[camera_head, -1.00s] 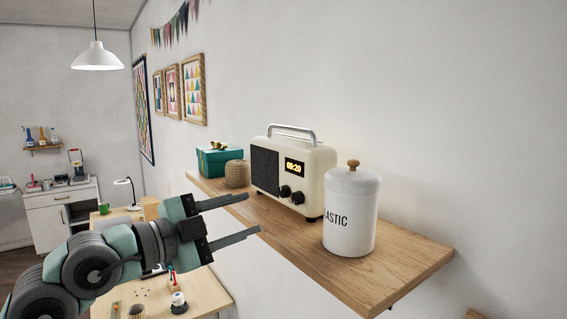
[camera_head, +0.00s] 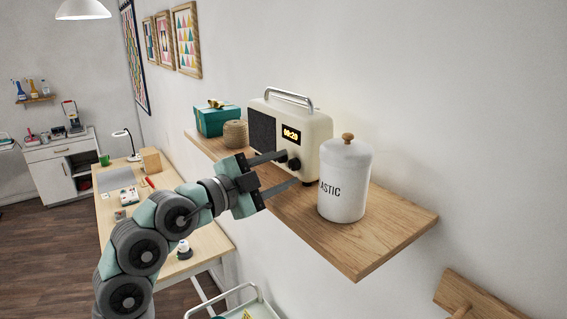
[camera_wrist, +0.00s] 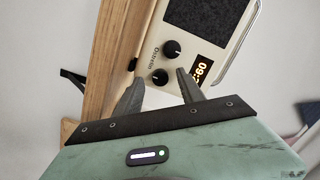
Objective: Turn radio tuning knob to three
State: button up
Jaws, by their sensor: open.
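The cream radio (camera_head: 318,135) stands on the wooden shelf, with a dark speaker grille and a lit display. Two black knobs sit below the display. The right knob (camera_head: 294,164) also shows in the wrist view (camera_wrist: 159,76), where it lies between my fingertips as seen along the gripper. The left knob (camera_wrist: 171,49) is just outside the fingers, and a finger mostly hides it in the head view. My gripper (camera_head: 291,169) is open, its fingers pointing at the radio front. I cannot tell whether the fingers touch the knob. Knob scale markings are too small to read.
A white lidded canister (camera_head: 344,184) stands on the shelf (camera_head: 372,240) close right of the radio. A twine spool (camera_head: 235,134) and a teal gift box (camera_head: 212,120) stand to the left. The shelf's front right part is clear.

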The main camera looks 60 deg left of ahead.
jog(key=shift+w, duration=0.4)
jog(key=shift+c, duration=0.3)
grip_shut()
